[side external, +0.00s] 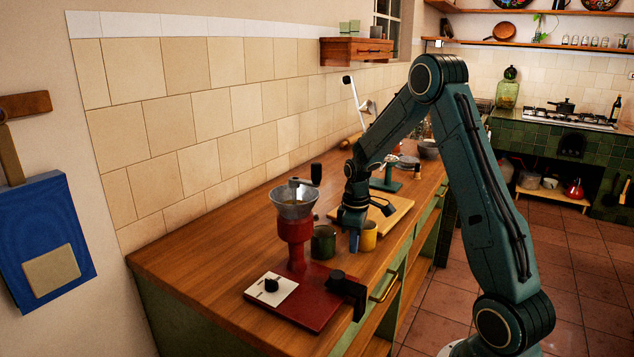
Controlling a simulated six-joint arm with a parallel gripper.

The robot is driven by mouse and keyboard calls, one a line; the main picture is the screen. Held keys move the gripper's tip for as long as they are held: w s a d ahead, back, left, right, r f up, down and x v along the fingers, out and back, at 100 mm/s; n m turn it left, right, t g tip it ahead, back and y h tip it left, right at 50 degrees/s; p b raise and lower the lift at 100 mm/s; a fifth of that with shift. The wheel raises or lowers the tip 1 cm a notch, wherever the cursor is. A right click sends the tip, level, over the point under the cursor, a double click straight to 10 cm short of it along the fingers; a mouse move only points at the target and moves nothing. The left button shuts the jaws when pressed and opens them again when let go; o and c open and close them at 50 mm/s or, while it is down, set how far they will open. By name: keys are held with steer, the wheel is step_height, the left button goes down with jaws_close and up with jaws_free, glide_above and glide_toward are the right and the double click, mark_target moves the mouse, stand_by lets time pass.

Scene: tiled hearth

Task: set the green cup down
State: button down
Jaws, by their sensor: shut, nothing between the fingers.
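The green cup (323,243) stands upright on the wooden counter, just right of the red grinder's body. My gripper (354,242) points down to the right of the green cup, with a small gap between them in the picture. Its fingers are shut and hold nothing. A yellow cup (369,236) stands just right of my fingers; whether they touch it I cannot tell.
The red hand grinder (295,232) with a metal funnel and crank stands on a red base (323,306) in front. A wooden board (398,209) lies behind the yellow cup. The counter (200,261) is clear at left. The tiled wall runs behind.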

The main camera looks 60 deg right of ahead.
step_height(320, 180, up, 10)
stand_by(0.5)
steer(key=m, duration=2.4)
steer(key=r+m, duration=0.1)
steer(key=m, duration=1.1)
steer(key=shift+d+r, duration=0.1)
steer(key=shift+d, duration=0.1)
steer(key=shift+s, duration=0.1)
